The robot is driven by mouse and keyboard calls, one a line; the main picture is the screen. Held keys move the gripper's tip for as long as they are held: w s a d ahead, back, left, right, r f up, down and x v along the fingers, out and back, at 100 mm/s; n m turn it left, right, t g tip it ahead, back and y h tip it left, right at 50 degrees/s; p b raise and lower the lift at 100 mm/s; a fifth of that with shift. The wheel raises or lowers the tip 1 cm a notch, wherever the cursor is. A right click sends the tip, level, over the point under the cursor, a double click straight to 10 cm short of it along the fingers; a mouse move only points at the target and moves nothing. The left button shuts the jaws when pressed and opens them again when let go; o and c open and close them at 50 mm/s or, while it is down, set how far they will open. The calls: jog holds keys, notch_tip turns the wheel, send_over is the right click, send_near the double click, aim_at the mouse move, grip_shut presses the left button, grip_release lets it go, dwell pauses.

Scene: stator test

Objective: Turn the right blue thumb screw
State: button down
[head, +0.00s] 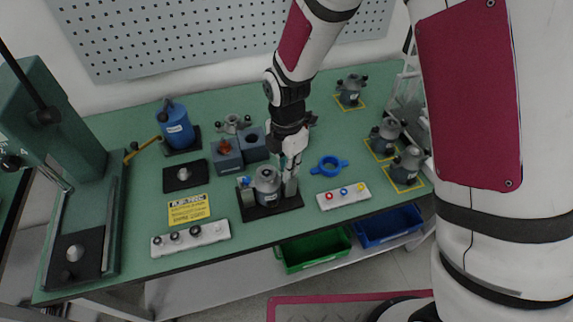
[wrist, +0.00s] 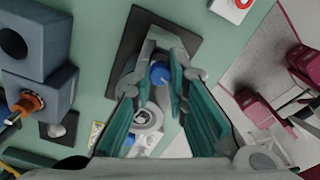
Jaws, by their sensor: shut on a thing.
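The stator fixture is a grey motor housing (head: 267,182) on a black base plate (head: 270,211) at the front middle of the green table. A blue thumb screw (head: 243,181) shows on its left side in the head view. My gripper (head: 291,180) points down at the right side of the housing. In the wrist view, the right blue thumb screw (wrist: 160,72) sits between the fingertips of my gripper (wrist: 162,74), which are closed on it. The grey housing (wrist: 148,118) shows lower down between the fingers. In the head view my gripper hides the right screw.
Grey-blue blocks (head: 227,154) stand behind the fixture on the left. A white strip with coloured rings (head: 344,196) and a blue ring (head: 329,167) lie to the right. A green press (head: 60,120) stands at the far left. A white strip with knobs (head: 190,239) lies front left.

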jog(key=m, duration=0.6)
jog(key=shift+m, duration=0.3)
dwell(0.5)
jog(key=c, duration=1.8)
grip_release()
notch_tip(320, 180, up, 12)
